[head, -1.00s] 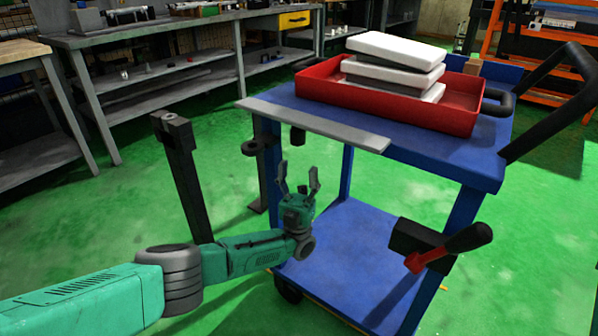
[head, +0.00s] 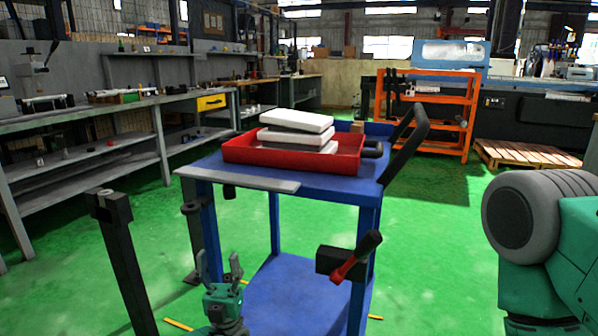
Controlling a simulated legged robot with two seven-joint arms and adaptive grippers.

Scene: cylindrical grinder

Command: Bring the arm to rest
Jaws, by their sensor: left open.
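My left gripper (head: 220,270) shows at the bottom of the head view, pointing up, with its two fingers apart and nothing between them. It is in front of the blue cart (head: 330,184), near its lower shelf and below the grey strip on its top edge. Most of the left arm is below the picture. A green and grey link of my right arm (head: 560,235) fills the lower right; the right gripper is out of view.
The cart carries a red tray (head: 250,154) with several white blocks. A red-handled clamp (head: 350,262) and a dark post (head: 125,262) stand close to the left gripper. Grey workbenches (head: 90,105) line the left, an orange rack (head: 430,125) stands behind.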

